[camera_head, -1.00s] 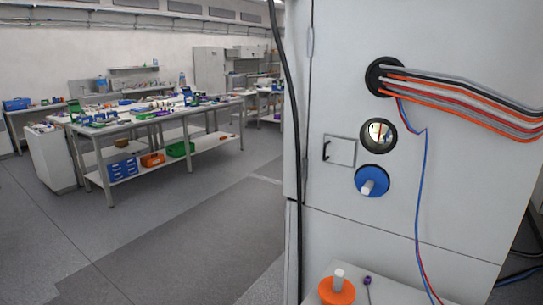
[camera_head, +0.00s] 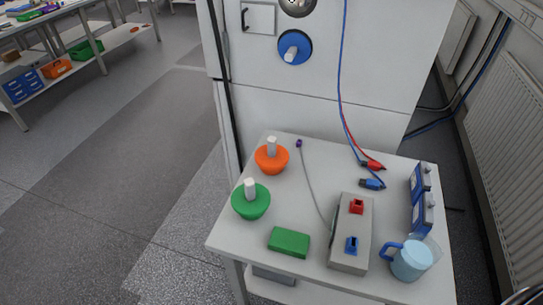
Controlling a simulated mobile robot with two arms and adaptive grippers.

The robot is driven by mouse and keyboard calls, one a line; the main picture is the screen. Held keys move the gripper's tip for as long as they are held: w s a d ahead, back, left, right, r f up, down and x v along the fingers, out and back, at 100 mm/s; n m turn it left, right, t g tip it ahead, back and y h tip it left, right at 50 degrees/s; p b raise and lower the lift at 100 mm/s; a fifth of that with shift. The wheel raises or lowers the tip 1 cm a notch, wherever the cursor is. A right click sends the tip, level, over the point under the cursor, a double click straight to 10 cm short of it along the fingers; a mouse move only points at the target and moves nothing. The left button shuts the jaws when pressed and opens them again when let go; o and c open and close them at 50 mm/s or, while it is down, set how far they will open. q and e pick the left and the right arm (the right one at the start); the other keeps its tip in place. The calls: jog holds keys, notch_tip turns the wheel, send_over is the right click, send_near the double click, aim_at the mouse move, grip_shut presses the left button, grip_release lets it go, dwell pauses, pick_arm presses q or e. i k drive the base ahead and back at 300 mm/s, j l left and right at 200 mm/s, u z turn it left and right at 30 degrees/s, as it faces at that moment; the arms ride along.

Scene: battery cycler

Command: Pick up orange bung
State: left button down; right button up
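The orange bung (camera_head: 272,160) is a rounded orange plug with a white upright handle. It stands on the back left part of the small white table (camera_head: 300,172), close to the cabinet front. It is fully visible, with nothing touching it from above. Neither of my grippers can be made out in the head view.
A green bung (camera_head: 251,203) stands just in front of the orange one. A green block (camera_head: 289,242), a grey box (camera_head: 350,235), a blue mug (camera_head: 410,261) and cables share the table. A blue bung (camera_head: 294,48) sits in the cabinet (camera_head: 300,85). Open floor lies left.

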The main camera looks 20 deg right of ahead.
aim_at(272, 158)
jog(key=i+j+z, duration=0.2)
jog(key=z, duration=0.15)
jog(key=i+j+z, duration=0.2)
jog(key=j+z, duration=0.15)
jog(key=i+j+z, duration=0.1)
jog(key=j+z, duration=0.25)
jog(key=i+j+z, duration=0.15)
jog(key=j, duration=0.45)
jog(key=i+j+z, duration=0.15)
jog(key=j, duration=0.4)
jog(key=j+z, duration=0.2)
jog(key=j, duration=0.4)
